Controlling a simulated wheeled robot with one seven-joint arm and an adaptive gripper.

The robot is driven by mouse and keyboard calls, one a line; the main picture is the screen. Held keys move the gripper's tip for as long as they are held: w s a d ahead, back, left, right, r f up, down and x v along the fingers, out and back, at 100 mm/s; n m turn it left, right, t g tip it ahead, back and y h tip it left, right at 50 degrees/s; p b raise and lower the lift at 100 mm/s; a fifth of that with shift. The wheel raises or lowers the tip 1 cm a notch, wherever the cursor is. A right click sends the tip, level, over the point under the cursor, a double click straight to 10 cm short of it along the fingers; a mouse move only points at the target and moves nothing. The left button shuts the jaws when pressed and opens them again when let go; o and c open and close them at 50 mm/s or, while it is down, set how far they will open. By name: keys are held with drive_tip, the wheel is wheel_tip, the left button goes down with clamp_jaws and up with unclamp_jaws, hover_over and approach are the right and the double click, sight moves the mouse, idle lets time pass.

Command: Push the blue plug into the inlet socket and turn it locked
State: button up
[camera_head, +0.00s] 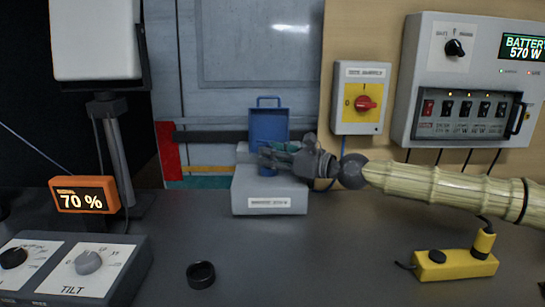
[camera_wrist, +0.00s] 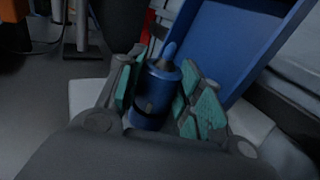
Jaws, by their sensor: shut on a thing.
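The blue plug (camera_wrist: 162,82) is a short cylinder with a dark band, and it stands between the teal finger pads in the wrist view. My gripper (camera_wrist: 158,92) is shut on it. In the head view, my gripper (camera_head: 272,153) is over the grey inlet box (camera_head: 270,203), in front of its raised blue lid (camera_head: 268,124). The lid also shows behind the plug in the wrist view (camera_wrist: 232,48). Only a bit of blue shows below the fingers in the head view. The socket opening is hidden, so I cannot tell how deep the plug sits.
A yellow panel with a red rotary switch (camera_head: 365,103) and a grey battery panel (camera_head: 437,65) hang on the wall at right. A yellow device (camera_head: 455,264) and a black ring (camera_head: 200,275) lie on the counter. The tilt control box (camera_head: 88,270) stands at front left.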

drive_tip(key=o, duration=1.2)
drive_tip(key=shift+c, duration=0.2)
drive_tip(key=shift+r, duration=5)
